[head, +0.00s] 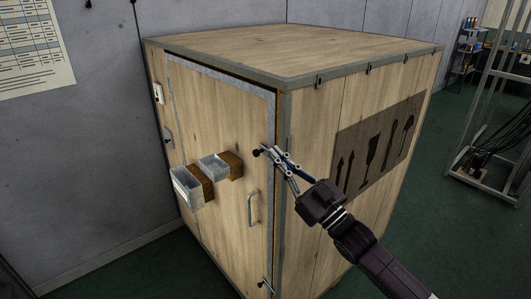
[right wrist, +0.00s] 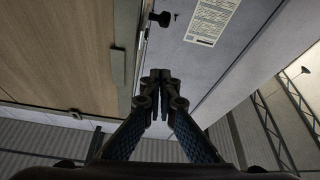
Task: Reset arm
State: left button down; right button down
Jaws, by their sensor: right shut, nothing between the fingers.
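My right gripper (head: 278,155) reaches in from the lower right in the head view. It is at the front right edge of a large wooden cabinet (head: 300,50), close to a small black latch knob (head: 257,152). I cannot tell from the head view whether it touches the cabinet. In the right wrist view the right gripper (right wrist: 161,76) has its fingertips together with nothing between them. A black knob (right wrist: 160,18) shows beyond the tips, apart from them in the picture. My left gripper is not in view.
The cabinet door (head: 225,125) looks shut and has a metal handle (head: 253,208). Two open metal boxes (head: 187,187) (head: 213,167) stick out from it. A metal frame (head: 490,100) stands at the right. Green floor (head: 130,270) is clear at the lower left.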

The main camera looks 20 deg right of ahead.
jog(key=s+a+f+m+g+h, duration=0.2)
jog(key=s+f+g+h, duration=0.3)
jog(key=f, duration=0.8)
jog(key=s+a+f+m+g+h, duration=0.2)
jog(key=s+f+g, duration=0.2)
jog(key=s+f, duration=0.55)
jog(key=s+f+g+h, duration=0.1)
jog(key=s+f+g, duration=0.4)
jog(key=s, duration=0.5)
jog(key=s+f+g+h, duration=0.1)
jog(key=s+f+g, duration=0.2)
jog(key=s+f, duration=0.55)
jog(key=s+f+g+b, duration=0.1)
jog(key=s+f+g, duration=0.15)
jog(key=f, duration=2.25)
jog(key=s+d+f, duration=0.3)
jog(key=s+f, duration=1.4)
jog(key=s, duration=0.1)
jog(key=shift+f, duration=0.3)
jog(key=shift+g, duration=0.25)
